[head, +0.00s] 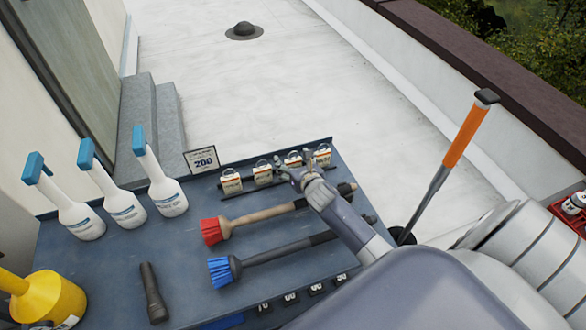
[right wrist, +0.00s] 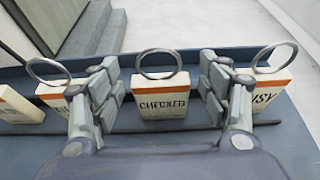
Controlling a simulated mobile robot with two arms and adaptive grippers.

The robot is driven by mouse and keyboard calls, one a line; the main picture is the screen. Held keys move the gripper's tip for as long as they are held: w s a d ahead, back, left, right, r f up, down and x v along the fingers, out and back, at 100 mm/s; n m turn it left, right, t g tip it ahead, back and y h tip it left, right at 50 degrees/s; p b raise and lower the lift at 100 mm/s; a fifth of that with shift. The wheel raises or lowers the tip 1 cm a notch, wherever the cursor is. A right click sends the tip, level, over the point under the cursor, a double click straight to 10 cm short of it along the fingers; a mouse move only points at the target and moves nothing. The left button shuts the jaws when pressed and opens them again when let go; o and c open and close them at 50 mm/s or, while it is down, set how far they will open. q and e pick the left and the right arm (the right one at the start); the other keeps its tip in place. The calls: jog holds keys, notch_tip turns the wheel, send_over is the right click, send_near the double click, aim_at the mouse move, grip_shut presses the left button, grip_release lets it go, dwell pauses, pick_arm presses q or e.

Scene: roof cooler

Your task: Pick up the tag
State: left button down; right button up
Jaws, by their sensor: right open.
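Several cream tags with an orange band and a metal ring stand in a row along the back of the blue-grey table (head: 110,262). The tag reading CHECKED (right wrist: 162,103) is in the middle of the right wrist view; in the head view it appears to be the third from the left (head: 293,158). My right gripper (head: 293,171) is open, its fingers (right wrist: 160,88) on either side of the CHECKED tag with a gap on both sides. One tag (right wrist: 268,92) is partly hidden by the right finger, another (right wrist: 55,92) by the left. My left gripper is not in view.
A red brush (head: 212,231) and a blue brush (head: 222,271) lie in front of the tags.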

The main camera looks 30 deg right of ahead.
jog(key=shift+w, duration=0.15)
jog(key=c, duration=1.2)
jog(key=shift+o, duration=0.2)
